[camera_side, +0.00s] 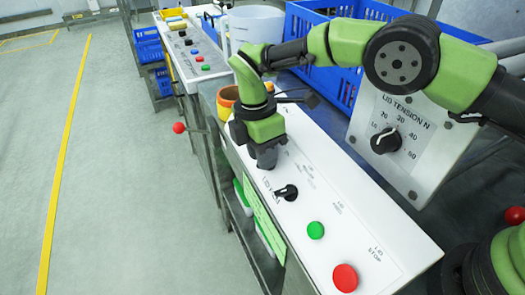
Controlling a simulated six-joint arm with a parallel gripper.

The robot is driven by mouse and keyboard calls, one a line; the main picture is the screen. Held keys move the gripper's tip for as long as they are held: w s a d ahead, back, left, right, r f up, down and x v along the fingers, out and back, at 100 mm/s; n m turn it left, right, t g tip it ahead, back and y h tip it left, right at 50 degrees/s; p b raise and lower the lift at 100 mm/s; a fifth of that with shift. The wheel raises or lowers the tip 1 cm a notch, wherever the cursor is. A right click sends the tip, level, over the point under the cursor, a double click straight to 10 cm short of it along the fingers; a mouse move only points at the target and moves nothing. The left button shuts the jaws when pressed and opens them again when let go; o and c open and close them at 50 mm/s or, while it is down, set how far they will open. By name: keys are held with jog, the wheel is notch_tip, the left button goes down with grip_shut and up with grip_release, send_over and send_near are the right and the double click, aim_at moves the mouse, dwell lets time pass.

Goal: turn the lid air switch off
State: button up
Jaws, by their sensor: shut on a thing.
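My gripper (266,161) points down onto the white sloping lid panel (365,225) and is shut on a small control there. The control is almost wholly hidden by the fingers; from its place in the row I take it to be the lid air switch. Its position, on or off, cannot be read. A black selector knob (287,192) stands just to the lower right of my gripper, apart from it. The small printed labels beside the controls are too blurred to read for certain.
Further along the panel are a green button (315,230) and a red button (345,278). A lid tension dial (386,140) stands on an upright plate behind. An orange-brown container (227,100) sits near the panel's far end, with blue crates (340,50) behind.

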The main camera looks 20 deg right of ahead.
jog(key=shift+d+f, duration=0.1)
jog(key=o, duration=0.7)
jog(key=shift+c, duration=0.2)
notch_tip(320, 180, up, 8)
jog(key=shift+w+a+f, duration=0.25)
jog(key=shift+w+a, duration=0.05)
jog(key=shift+w, duration=0.1)
jog(key=shift+c, duration=0.4)
